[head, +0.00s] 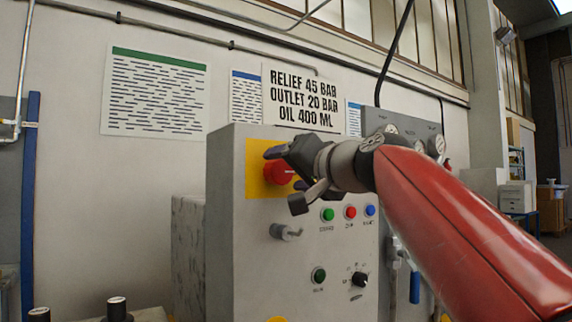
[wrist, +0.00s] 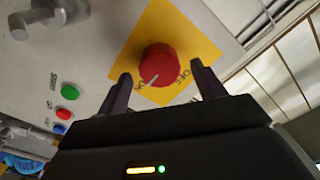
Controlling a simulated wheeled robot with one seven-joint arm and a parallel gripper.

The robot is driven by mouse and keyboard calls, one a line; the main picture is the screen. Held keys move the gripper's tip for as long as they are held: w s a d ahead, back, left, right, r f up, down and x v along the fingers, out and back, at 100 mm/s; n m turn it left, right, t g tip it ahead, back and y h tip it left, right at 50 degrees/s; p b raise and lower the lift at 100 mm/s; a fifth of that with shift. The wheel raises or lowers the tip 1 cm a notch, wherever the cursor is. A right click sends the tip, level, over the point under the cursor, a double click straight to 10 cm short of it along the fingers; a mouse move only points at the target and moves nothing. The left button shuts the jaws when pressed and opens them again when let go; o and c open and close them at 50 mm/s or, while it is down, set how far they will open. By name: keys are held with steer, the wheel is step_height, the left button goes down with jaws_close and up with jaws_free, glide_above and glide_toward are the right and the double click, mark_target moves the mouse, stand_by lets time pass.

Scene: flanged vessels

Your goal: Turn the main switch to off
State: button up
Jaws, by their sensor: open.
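The main switch is a red round knob (wrist: 161,66) on a yellow plate (wrist: 185,25) on the grey cabinet front. The wrist view shows "OFF" and partly hidden "ON" lettering below the knob, and its white mark points toward the ON side. The head view also shows the red knob (head: 274,172), partly covered by my gripper (head: 284,179). My gripper is open and empty; in the wrist view its two fingers (wrist: 160,73) stand either side of the knob's lower part. I cannot tell whether either finger touches it.
Green (head: 328,214), red (head: 350,212) and blue (head: 371,210) buttons sit below my gripper on the cabinet (head: 235,250). A metal handle (head: 286,232) sticks out to their left. A black selector knob (head: 360,279) is lower down. Gauges (head: 436,145) stand behind at right.

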steer(key=shift+w+a, duration=0.35)
steer(key=shift+w, duration=0.2)
steer(key=c, duration=1)
